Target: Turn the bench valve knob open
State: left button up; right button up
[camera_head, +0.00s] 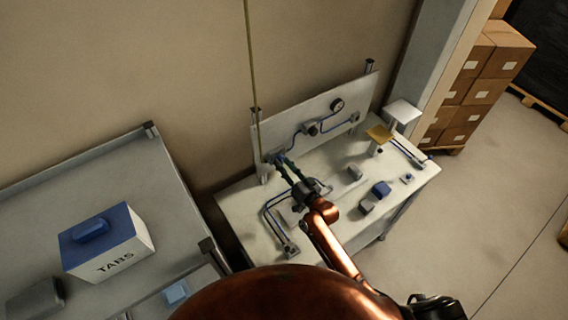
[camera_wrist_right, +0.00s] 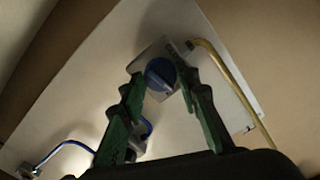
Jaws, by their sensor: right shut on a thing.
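The valve knob (camera_wrist_right: 160,74) is round and blue with a raised bar across it, on a pale mount on the upright panel (camera_wrist_right: 165,25). In the right wrist view it sits between the green-padded fingertips of my right gripper (camera_wrist_right: 157,77), which is shut on it. In the head view my right gripper (camera_head: 280,162) reaches the lower left of the panel (camera_head: 312,108), and its fingers largely hide the knob. My left gripper is not in view.
The bench (camera_head: 415,180) carries blue pipes, a gauge (camera_head: 337,105) and several small blocks. A brass-coloured plate (camera_head: 380,133) stands at the right. A box marked TABS (camera_head: 108,258) is on the left table. Stacked cartons (camera_head: 490,70) stand far right.

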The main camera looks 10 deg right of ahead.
jog(key=shift+m, duration=1)
jog(key=o, duration=1.2)
jog(key=shift+c, duration=0.2)
jog(key=v, duration=1.2)
